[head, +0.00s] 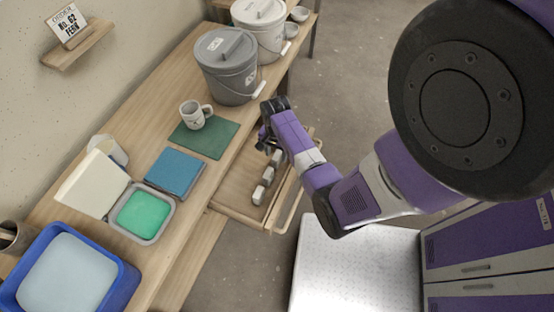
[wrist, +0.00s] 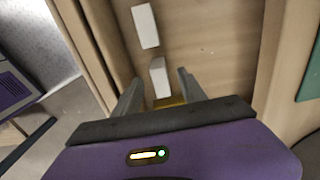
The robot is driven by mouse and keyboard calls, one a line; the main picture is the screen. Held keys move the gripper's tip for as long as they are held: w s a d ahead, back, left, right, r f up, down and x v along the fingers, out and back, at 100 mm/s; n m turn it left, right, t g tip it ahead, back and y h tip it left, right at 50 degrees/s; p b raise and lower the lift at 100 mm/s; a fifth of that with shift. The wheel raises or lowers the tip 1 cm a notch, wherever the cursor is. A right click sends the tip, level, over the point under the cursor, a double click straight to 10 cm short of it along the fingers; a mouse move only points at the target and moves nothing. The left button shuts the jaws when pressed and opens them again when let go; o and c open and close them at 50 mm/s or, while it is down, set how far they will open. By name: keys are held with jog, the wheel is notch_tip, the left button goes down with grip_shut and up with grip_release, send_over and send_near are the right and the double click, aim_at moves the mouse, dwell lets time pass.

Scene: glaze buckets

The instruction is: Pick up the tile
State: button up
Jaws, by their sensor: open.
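Small pale block-like tiles lie in a row in the open wooden drawer (head: 240,196). In the head view I see a near one (head: 258,195), a middle one (head: 268,175) and a far one (head: 276,158) close to my gripper (head: 268,143). In the wrist view one white tile (wrist: 145,26) lies ahead and another tile (wrist: 158,77) is between my open fingers. An ochre-brown patch (wrist: 168,102) shows just behind that tile; I cannot tell if it belongs to it. I cannot tell whether the fingers touch the tile.
Drawer walls stand close on both sides of my gripper. On the table are a grey lidded bucket (head: 226,62), a white bucket (head: 261,28), a mug (head: 194,115) on a green mat (head: 215,143), a blue square (head: 174,173), a green-filled tray (head: 144,214) and a blue tub (head: 68,270).

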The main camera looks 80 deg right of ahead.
aim_at(277, 159)
jog(key=f, duration=0.5)
jog(key=shift+s+d+f, duration=0.1)
jog(key=shift+d+f, duration=0.2)
jog(key=shift+d, duration=0.05)
grip_shut()
